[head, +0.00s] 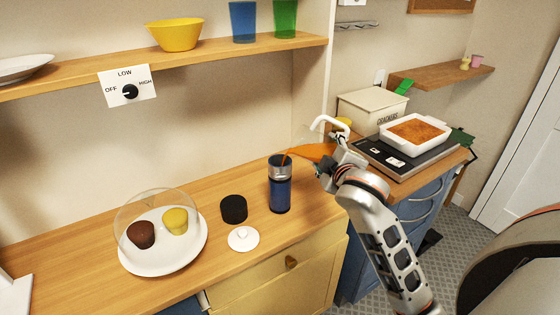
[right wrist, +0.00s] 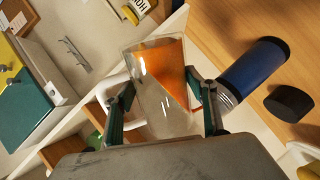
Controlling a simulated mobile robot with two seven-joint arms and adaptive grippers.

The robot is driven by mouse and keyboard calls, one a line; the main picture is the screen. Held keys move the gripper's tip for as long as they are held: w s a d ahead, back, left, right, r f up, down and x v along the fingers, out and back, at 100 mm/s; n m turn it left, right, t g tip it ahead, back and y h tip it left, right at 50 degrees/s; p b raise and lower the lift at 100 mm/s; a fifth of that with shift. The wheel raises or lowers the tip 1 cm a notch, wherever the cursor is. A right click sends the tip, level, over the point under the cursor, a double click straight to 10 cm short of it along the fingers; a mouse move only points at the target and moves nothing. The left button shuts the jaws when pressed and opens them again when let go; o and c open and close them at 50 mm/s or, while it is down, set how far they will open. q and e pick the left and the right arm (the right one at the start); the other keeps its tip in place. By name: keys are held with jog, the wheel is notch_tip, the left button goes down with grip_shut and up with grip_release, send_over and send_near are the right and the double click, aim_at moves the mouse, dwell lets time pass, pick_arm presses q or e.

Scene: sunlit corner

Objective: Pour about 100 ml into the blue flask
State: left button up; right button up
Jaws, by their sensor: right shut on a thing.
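The blue flask (head: 280,195) stands upright and open on the wooden counter, its steel neck uppermost. It also shows in the right wrist view (right wrist: 254,70). My right gripper (head: 328,166) is shut on a clear jug (right wrist: 150,85) with a white handle (head: 331,121). The jug holds orange-brown liquid (head: 315,151) and is tilted left, its spout above the flask's mouth. A thin orange stream (head: 286,156) runs from the spout into the flask mouth. The level inside the flask is hidden. My left gripper is not in view.
A black cap (head: 233,209) and a small white lid (head: 243,239) lie left of the flask. A white plate (head: 190,259) holds two cakes under a clear dome. A white baking dish (head: 413,138) sits at right. A shelf (head: 230,58) runs above.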

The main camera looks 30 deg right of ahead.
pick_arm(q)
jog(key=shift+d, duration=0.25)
pick_arm(e)
jog(key=shift+r, duration=0.25)
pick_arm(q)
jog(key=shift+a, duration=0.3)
pick_arm(e)
jog(key=shift+r, duration=0.2)
dwell(0.5)
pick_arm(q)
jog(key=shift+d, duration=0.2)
pick_arm(e)
jog(key=shift+a+r+n, duration=0.1)
jog(key=shift+r+n, duration=0.1)
jog(key=shift+n, duration=0.2)
dwell(0.3)
notch_tip(320, 180, down, 3)
jog(key=shift+r+m, duration=0.1)
jog(key=shift+m, duration=0.9)
jog(key=shift+s, duration=0.1)
jog(key=shift+f+m+t+y+b, duration=0.3)
jog(key=shift+f+m+t+y, duration=0.1)
jog(key=shift+f+m, duration=0.25)
jog(key=shift+f, duration=0.15)
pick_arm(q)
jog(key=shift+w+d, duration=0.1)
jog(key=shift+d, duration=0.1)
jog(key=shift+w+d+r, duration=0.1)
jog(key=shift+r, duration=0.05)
